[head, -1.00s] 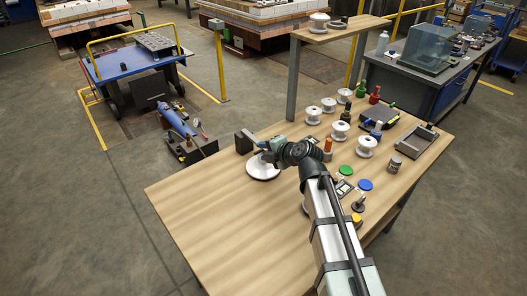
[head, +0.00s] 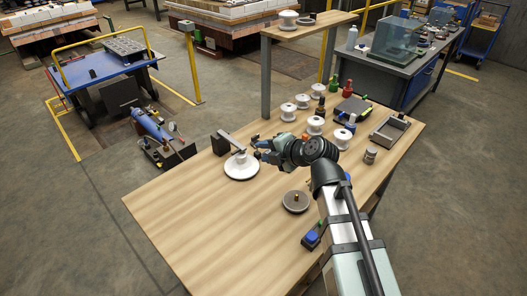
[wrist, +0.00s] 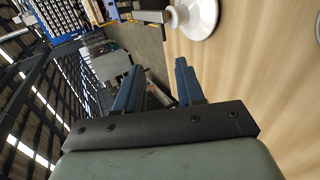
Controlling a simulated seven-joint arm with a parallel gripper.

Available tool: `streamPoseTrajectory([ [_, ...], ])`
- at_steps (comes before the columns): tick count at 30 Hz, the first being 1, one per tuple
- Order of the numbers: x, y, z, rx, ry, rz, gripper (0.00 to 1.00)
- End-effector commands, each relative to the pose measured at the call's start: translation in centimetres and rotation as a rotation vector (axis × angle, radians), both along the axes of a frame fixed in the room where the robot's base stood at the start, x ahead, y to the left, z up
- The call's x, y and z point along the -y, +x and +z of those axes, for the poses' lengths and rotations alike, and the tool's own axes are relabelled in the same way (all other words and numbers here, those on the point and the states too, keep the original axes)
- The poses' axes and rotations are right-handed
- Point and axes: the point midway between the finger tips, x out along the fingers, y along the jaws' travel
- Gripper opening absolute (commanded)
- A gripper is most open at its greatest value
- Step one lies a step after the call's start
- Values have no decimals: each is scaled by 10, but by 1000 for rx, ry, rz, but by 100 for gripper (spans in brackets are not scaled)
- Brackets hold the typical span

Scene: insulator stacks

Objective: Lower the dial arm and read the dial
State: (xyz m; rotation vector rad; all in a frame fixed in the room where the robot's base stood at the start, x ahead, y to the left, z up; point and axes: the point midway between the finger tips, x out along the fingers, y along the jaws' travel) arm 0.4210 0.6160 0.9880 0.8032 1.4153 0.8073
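A white insulator disc (head: 241,168) lies on the wooden table, with a raised hub in its middle. Left of and behind it stands a dark block (head: 220,143), from which a grey arm (head: 233,142) reaches toward and over the disc. No dial face can be made out. My gripper (head: 260,150) is just right of the disc's hub and the arm's end. In the wrist view its two blue fingers (wrist: 157,82) are apart with nothing between them. The disc (wrist: 197,18) and a dark bar (wrist: 152,16) show beyond them. Whether a finger touches the arm cannot be told.
A round metal piece (head: 295,201) and a blue-topped item (head: 312,238) lie right of the disc. Several white spools (head: 315,125), a grey tray (head: 390,131) and a small cylinder (head: 370,155) crowd the right side. The table's front left is clear.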

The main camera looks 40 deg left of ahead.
Motion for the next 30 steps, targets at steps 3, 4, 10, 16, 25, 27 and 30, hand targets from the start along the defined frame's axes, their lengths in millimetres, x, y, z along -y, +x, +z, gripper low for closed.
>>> streamPoseTrajectory([
  [3,0,0,0,0,0,0,38],
  [4,0,0,0,0,0,0,38],
  [10,-6,-10,0,1,0,17,38],
  [16,-32,-40,23,19,24,70,38],
  [25,-116,-54,82,113,23,156,38],
  [27,-133,-53,90,144,-13,179,38],
  [30,-155,-49,100,178,-91,206,38],
])
